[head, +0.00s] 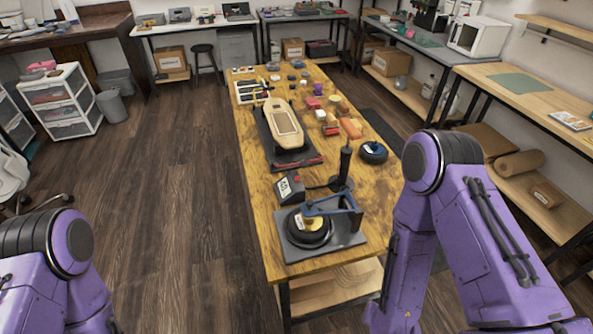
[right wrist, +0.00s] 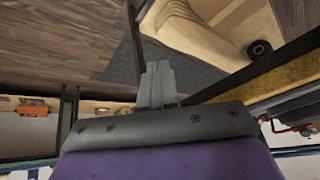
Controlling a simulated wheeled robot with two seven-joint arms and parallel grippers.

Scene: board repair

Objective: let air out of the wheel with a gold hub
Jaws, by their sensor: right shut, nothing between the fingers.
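The wheel with a gold hub (head: 299,234) lies flat on a grey base plate (head: 341,242) at the near end of the wooden table in the head view. A blue bar (head: 330,206) spans above it and hides part of the hub. A wheel with a blue hub (head: 373,153) lies apart, farther back at the right table edge. My right gripper (right wrist: 158,85) is shut and empty in the right wrist view, away from both wheels and over the floor beside a shelf. My left gripper is outside the views.
A box with a red top and a display (head: 290,187) and a black upright cylinder (head: 345,165) stand just behind the plate. A skateboard deck (head: 285,125) and several small blocks lie farther back. Open floor (head: 180,230) lies left of the table.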

